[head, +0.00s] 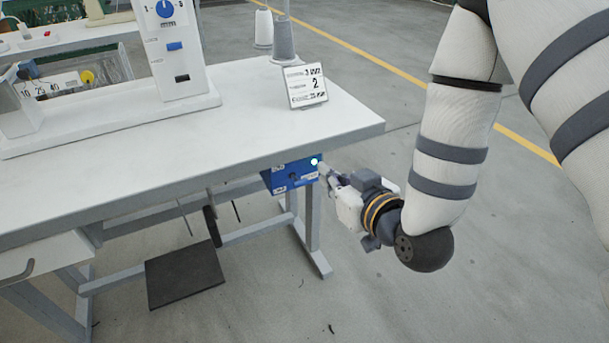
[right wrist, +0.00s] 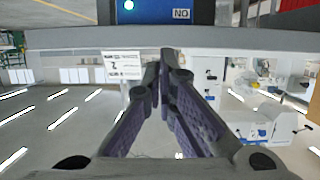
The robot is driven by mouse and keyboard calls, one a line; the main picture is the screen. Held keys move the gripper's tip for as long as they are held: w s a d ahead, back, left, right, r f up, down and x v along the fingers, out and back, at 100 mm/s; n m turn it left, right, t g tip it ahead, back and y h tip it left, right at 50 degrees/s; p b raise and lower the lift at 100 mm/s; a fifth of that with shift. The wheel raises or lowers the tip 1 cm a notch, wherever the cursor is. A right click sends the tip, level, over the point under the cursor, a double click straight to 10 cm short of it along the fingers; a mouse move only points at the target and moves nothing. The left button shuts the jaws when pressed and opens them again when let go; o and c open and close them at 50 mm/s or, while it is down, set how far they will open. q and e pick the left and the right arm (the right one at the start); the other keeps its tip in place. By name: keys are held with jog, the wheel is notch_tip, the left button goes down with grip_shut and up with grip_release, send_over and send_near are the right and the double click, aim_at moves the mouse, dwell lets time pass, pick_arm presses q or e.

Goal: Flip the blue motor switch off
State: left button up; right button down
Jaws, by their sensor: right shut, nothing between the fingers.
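The blue motor switch box (head: 289,177) hangs under the right front edge of the sewing table. A bright white-blue light (head: 314,162) shows at its right end. In the right wrist view the blue box (right wrist: 160,14) is at the top edge, with a lit spot (right wrist: 128,5) and a label that seems to read ON upside down. My right gripper (head: 324,170) is beside the box's right end, its fingers shut and empty. In the right wrist view its fingertips (right wrist: 164,58) meet just below the box. Contact with the switch cannot be told. My left gripper is out of view.
The white table top (head: 240,135) lies just above the box. A grey table leg (head: 312,215) stands beneath it. On the table are a white machine (head: 182,80) and a small number sign (head: 304,85). The floor to the right is open.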

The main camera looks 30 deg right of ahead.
jog(key=shift+w+r, duration=0.1)
jog(key=shift+r, duration=0.15)
jog(key=shift+w, duration=0.1)
jog(key=b, duration=0.1)
send_over(297, 179)
jog(key=s, duration=0.4)
jog(key=f, duration=0.3)
jog(key=shift+w+d, duration=0.2)
jog(key=shift+d, duration=0.2)
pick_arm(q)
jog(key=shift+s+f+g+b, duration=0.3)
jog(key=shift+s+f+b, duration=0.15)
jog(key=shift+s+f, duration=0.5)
pick_arm(e)
notch_tip(297, 179, down, 4)
jog(key=shift+w+r, duration=0.1)
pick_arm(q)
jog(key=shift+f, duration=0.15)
